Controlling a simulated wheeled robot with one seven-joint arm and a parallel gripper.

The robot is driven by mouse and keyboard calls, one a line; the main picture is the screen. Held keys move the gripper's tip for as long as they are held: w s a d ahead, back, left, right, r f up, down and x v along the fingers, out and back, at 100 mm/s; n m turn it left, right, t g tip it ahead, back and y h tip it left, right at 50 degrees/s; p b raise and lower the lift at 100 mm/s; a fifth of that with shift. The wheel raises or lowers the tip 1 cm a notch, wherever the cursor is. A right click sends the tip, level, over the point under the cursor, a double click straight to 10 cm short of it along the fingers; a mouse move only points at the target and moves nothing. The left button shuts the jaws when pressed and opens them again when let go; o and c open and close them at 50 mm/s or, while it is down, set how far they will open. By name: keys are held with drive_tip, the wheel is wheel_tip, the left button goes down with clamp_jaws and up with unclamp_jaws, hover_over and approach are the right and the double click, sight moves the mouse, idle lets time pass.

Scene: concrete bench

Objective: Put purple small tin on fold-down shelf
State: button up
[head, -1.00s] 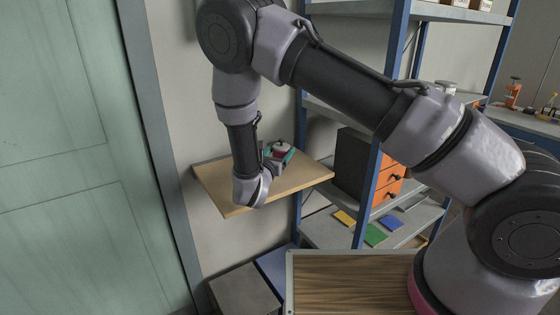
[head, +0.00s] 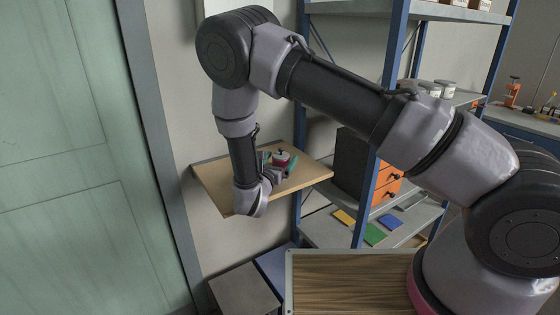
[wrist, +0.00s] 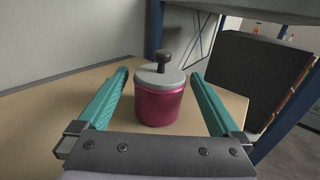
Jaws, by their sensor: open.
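The purple small tin (wrist: 158,104) stands upright on the wooden fold-down shelf (wrist: 35,125), with a grey lid and a dark knob on top. It also shows in the head view (head: 281,158), just past my gripper. My gripper (wrist: 160,78) is open, its two teal fingers lying to the left and right of the tin with a gap on each side. In the head view my gripper (head: 277,163) is low over the shelf (head: 222,181). The shelf is fixed to the wall.
A blue-framed rack (head: 366,190) with a dark box and orange drawers (head: 388,184) stands right of the shelf. A green door (head: 80,160) is at the left. A wood-topped surface (head: 350,283) lies below in front. Bare shelf surface surrounds the tin.

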drive_tip(key=v, duration=1.2)
drive_tip(key=s+d+r+m+g+h, duration=0.1)
drive_tip(key=d+r+m+g+h, duration=0.1)
drive_tip(key=d+r+m+g, duration=0.7)
drive_tip(key=s+d+r+m+g+h, duration=0.1)
drive_tip(key=d+r+m+g, duration=0.5)
drive_tip(key=d+r+m, duration=0.7)
drive_tip(key=s+d+r+m+t+y, duration=0.5)
drive_tip(key=s+d+r+m+y, duration=0.3)
drive_tip(key=s+r+m, duration=0.5)
drive_tip(key=m+y, duration=0.1)
drive_tip(key=y, duration=0.1)
drive_tip(key=shift+d+r+y, duration=0.25)
drive_tip(key=shift+r+y, duration=0.15)
drive_tip(key=shift+c, duration=0.3)
